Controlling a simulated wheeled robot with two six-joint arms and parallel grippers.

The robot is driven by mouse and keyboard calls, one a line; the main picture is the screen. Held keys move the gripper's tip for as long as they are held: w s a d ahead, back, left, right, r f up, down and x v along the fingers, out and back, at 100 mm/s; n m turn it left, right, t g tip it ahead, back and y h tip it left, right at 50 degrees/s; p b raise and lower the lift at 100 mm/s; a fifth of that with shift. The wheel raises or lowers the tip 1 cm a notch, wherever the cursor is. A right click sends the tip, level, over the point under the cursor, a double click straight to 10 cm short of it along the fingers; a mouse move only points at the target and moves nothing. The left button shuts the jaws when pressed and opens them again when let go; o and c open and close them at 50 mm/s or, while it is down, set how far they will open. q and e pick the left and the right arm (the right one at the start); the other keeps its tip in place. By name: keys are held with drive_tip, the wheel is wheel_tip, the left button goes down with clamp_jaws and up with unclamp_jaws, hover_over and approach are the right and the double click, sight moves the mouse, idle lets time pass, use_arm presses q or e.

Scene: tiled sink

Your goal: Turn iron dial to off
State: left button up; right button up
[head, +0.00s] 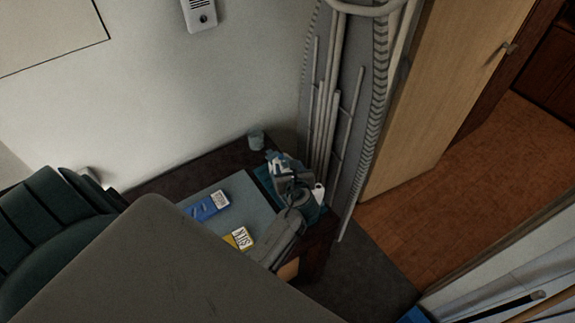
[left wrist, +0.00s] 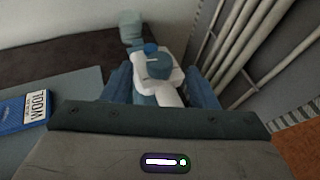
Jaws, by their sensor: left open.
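The iron is the white and blue appliance (left wrist: 172,96) in the middle of the left wrist view. A round blue part (left wrist: 158,65) on it may be the dial; its setting cannot be read. In the head view the iron (head: 278,160) is on the dark table's right end, mostly hidden by my left gripper (head: 293,184). That gripper is open over the iron. In the left wrist view its two fingers flank the white and blue body, and contact cannot be judged. My right gripper is not in view.
A blue box (head: 210,206) and a yellow box (head: 239,239) lie on the grey-blue surface left of my gripper. Open floor (head: 470,170) lies beyond the wooden door.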

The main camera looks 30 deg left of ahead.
sight(287, 165)
use_arm(q)
drive_tip(key=b+x, duration=0.1)
drive_tip(key=x, duration=0.1)
drive_tip(key=shift+w+a+f, duration=0.2)
drive_tip(key=shift+w+f, duration=0.05)
drive_tip(key=shift+f, duration=0.05)
drive_tip(key=shift+w+a+r, duration=0.1)
drive_tip(key=shift+w+a, duration=0.05)
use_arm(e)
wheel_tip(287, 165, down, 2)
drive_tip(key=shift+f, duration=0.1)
use_arm(q)
drive_tip(key=c, duration=1)
